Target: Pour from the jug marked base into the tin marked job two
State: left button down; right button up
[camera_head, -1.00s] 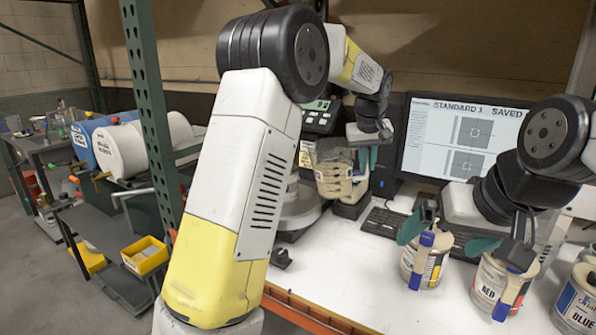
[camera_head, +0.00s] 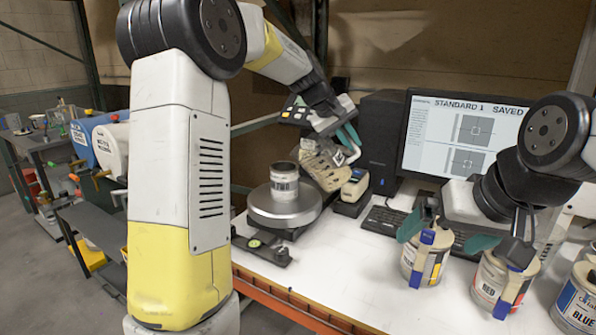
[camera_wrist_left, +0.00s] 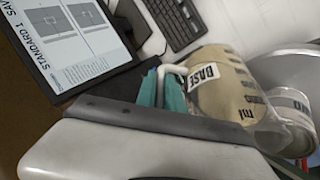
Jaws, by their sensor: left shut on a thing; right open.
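The jug marked base (camera_head: 322,167), clear with a cream content, is tilted with its mouth toward the left, beside and slightly above the tin. My left gripper (camera_head: 348,135) is shut on its handle; the wrist view shows the teal fingers (camera_wrist_left: 168,90) at the handle and the BASE label on the jug (camera_wrist_left: 225,85). The tin marked two (camera_head: 285,184) stands upright and open on the round scale plate; it also shows in the wrist view (camera_wrist_left: 292,108), partly behind the jug. I cannot make out a stream. My right gripper (camera_head: 447,237) is open above the front tins.
The scale plate (camera_head: 262,211) carries the tin. A level-like black device (camera_head: 262,250) lies before it. A small handheld instrument (camera_head: 354,186) sits right of the jug. The front middle table is clear.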

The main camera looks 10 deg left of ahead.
aim_at(343, 128)
pick_arm(q)
jog(key=shift+a+r, duration=0.3)
jog(key=shift+r, duration=0.15)
jog(key=shift+d+r+h, duration=0.1)
jog(key=shift+h, duration=0.3)
jog(key=shift+s+a+r+t+h+p, duration=0.15)
jog(key=shift+a+r+h+p, duration=0.25)
jog(key=shift+p, duration=0.5)
jog(key=shift+w+a+r+t+h+p, duration=0.1)
jog(key=shift+a+r+t+p, duration=0.1)
jog(key=shift+r+p, duration=0.5)
jog(key=shift+s+a+n+h+p, duration=0.1)
jog(key=shift+a+n+h+p, duration=0.35)
jog(key=shift+p, duration=1.25)
dwell(0.8)
jog(key=shift+r+h, duration=0.1)
jog(key=shift+h, duration=0.15)
dwell(2.8)
